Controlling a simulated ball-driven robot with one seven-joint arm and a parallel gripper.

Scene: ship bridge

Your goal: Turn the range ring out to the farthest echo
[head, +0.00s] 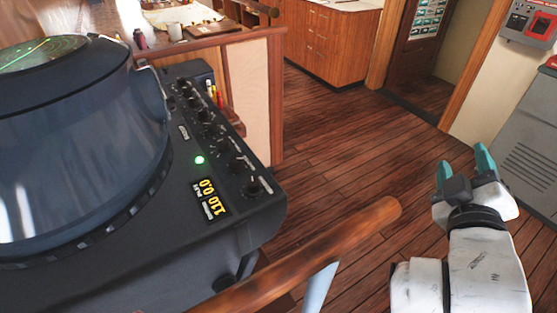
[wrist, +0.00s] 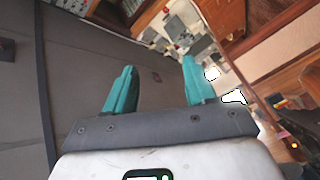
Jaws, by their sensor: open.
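The radar console (head: 75,285) stands at the left in the head view. Its round screen (head: 40,52) shows a green sweep line but is cut off by the picture edge, so I cannot make out the range ring or the echoes. A sloped panel beside the screen carries a row of black knobs (head: 205,120), a lit green lamp (head: 199,160) and a yellow digital readout (head: 213,199). My gripper (head: 463,168) is open and empty at the right, over the floor and well apart from the console. Its teal fingers (wrist: 158,85) also show in the wrist view with nothing between them.
A wooden rail (head: 310,255) runs in front of the console, between it and my gripper. A grey cabinet (head: 522,130) stands at the right, below a red and grey wall box (head: 530,22). Wooden drawers (head: 328,40) stand at the back. The plank floor (head: 335,135) between is clear.

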